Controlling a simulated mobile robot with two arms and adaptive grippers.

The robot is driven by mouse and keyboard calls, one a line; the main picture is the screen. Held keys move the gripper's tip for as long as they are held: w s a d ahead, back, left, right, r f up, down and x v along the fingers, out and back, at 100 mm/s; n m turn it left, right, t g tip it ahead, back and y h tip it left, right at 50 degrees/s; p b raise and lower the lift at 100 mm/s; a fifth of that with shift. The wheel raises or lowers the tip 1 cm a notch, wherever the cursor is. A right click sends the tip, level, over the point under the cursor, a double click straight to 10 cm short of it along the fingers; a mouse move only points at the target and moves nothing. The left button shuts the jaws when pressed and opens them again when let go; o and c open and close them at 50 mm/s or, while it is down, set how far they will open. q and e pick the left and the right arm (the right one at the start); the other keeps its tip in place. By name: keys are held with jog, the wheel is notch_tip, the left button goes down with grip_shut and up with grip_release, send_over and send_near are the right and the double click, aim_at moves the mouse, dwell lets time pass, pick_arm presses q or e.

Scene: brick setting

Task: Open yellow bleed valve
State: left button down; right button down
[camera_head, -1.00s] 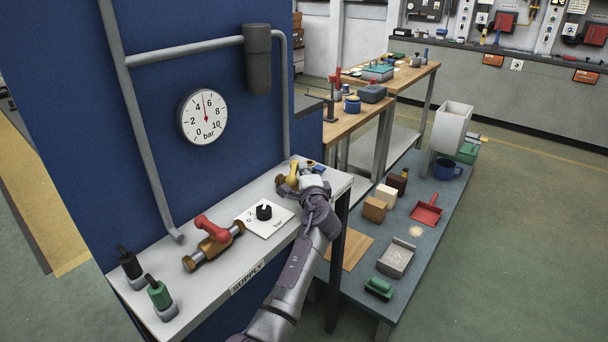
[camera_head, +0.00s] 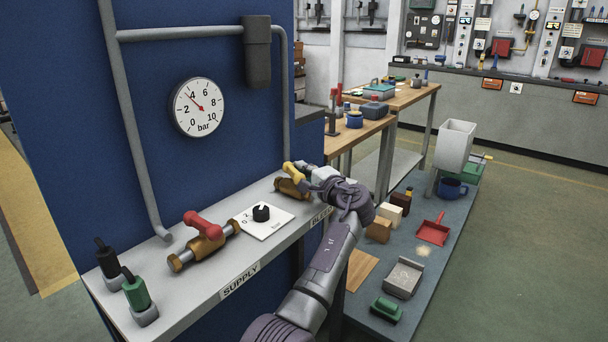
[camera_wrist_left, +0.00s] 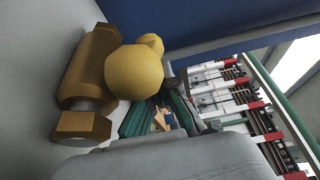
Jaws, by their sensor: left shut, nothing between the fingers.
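The yellow bleed valve handle (camera_head: 296,174) sits on a brass valve body (camera_head: 291,188) at the right end of the white shelf. My left gripper (camera_head: 318,176) is shut and empty, just right of the yellow handle; I cannot tell whether it touches it. In the left wrist view the rounded yellow handle (camera_wrist_left: 134,72) is close up beside the brass body (camera_wrist_left: 92,68). Grey gripper parts (camera_wrist_left: 165,158) fill the bottom there. The pressure gauge (camera_head: 200,107) on the blue panel has its red needle near 4 bar. My right gripper is not in view.
On the shelf (camera_head: 215,275) are a red-handled supply valve (camera_head: 203,241), a black knob (camera_head: 261,212) on a white plate, and black and green plugs (camera_head: 136,292) at the left end. A lower blue-grey bench (camera_head: 440,215) with several objects stands to the right.

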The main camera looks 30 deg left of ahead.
pick_arm(q)
jog(key=shift+s+a+r, duration=0.1)
jog(key=shift+a+r, duration=0.05)
jog(key=shift+a, duration=0.05)
jog(key=shift+w+a, duration=0.1)
jog(key=shift+w, duration=0.1)
dwell(0.9)
dwell(0.5)
